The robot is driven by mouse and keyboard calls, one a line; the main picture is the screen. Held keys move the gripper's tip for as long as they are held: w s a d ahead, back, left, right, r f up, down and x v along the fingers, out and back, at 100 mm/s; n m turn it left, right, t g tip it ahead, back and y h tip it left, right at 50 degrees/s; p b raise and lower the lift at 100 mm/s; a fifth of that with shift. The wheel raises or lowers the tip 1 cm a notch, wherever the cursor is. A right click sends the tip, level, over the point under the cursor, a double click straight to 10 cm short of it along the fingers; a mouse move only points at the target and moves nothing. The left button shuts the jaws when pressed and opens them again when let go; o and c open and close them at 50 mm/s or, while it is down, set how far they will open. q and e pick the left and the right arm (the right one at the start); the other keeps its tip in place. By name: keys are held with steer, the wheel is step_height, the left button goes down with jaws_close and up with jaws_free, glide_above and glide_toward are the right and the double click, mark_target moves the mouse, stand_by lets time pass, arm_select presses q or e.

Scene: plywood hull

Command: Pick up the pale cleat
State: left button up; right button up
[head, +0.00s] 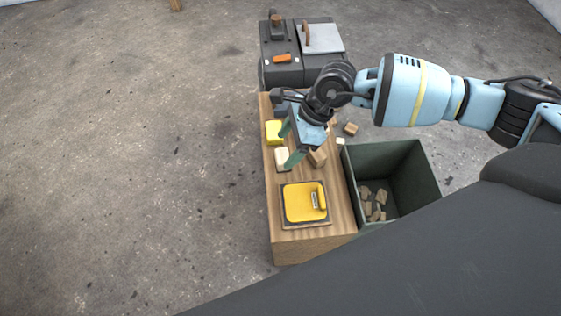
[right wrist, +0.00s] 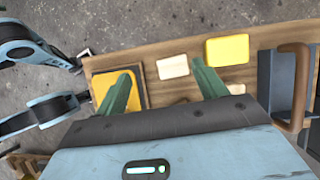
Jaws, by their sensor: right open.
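The pale cleat (head: 282,158) is a small cream block lying on the wooden bench top, between a yellow block and a yellow pad. It also shows in the right wrist view (right wrist: 172,67), between my two green fingertips in the picture and nearer the right one. My right gripper (head: 289,145) is open and empty, with its fingers spread over the bench around the cleat's place. I cannot tell the exact height of the fingertips above it. In the head view a fingertip partly covers the cleat's right side. My left gripper does not show.
The yellow block (head: 274,132) sits just beyond the cleat, and the yellow pad on its board (head: 305,202) lies on the near side. A tan block (head: 317,157) is at the right. A dark green bin (head: 420,165) with offcuts stands beside the bench. Dark cases (head: 280,72) stand behind.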

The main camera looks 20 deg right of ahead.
mark_target(284, 155)
steer(key=shift+w+d+f+h+b, duration=0.2)
steer(key=shift+w+d+f+b, duration=0.15)
steer(key=shift+f, duration=0.35)
steer(key=shift+w+d+f+h+b, duration=0.1)
steer(key=shift+w+f+h+b, duration=0.1)
steer(key=shift+w+f, duration=0.35)
steer(key=shift+s+a+f, duration=0.15)
steer(key=shift+f, duration=0.45)
steer(key=b+x, duration=0.2)
steer(key=x, duration=0.2)
steer(key=shift+s+f, duration=0.1)
steer(key=c, duration=1.1)
